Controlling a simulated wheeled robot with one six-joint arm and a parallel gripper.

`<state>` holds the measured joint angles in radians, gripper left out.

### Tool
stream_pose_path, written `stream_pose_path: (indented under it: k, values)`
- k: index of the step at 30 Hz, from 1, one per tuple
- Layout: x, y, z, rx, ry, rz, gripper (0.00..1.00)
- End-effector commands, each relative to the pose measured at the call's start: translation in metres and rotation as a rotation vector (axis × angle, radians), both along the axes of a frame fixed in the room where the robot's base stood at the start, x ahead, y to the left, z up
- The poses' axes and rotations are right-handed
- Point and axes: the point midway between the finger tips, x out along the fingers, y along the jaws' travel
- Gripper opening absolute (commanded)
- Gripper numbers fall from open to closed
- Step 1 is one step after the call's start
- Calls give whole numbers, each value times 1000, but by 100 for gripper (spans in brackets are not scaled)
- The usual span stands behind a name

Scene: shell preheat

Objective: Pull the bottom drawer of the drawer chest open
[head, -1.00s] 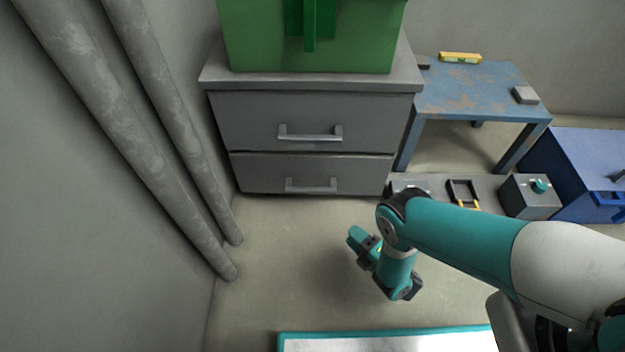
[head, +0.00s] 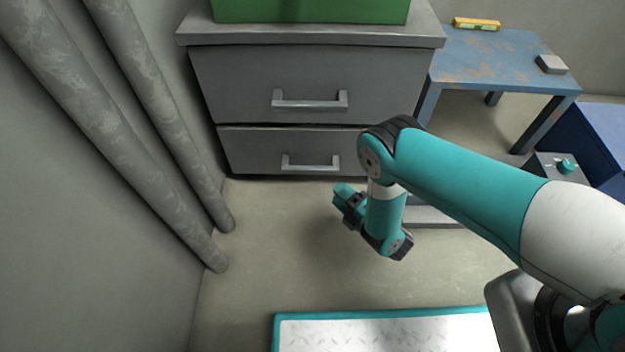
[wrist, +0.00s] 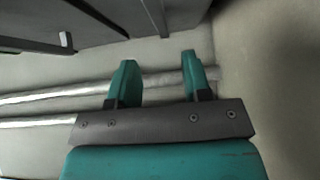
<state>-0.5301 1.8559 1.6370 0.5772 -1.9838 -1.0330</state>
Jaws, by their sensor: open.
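The grey drawer chest (head: 322,64) stands against the back wall with two drawers. Its bottom drawer (head: 250,150) is shut, with a silver bar handle (head: 311,168) across its front. In the head view my gripper (head: 340,203) is in front of the chest, below and slightly right of the bottom handle, apart from it. In the wrist view my gripper (wrist: 157,75) is open, with two teal fingers spread and nothing between them. The chest also shows at the top left of the wrist view (wrist: 95,42), with part of a handle (wrist: 35,44).
Thick pipes (head: 150,120) run down the left wall. A green container (head: 310,10) sits on the chest. A blue table (head: 490,62) and a grey box with a teal knob (head: 556,166) stand to the right.

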Motion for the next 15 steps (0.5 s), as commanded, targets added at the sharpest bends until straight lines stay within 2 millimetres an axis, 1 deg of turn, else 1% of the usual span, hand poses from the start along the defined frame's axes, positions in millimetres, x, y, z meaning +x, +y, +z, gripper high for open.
stream_pose_path:
  k: [1, 11, 12, 15]
  values:
    - [4, 3, -8, 1, -1, 1, 45]
    - [18, 18, -7, 1, -2, 2, 45]
    - [26, 26, -5, 3, -4, 4, 45]
    - [42, 42, -5, 1, -6, 4, 45]
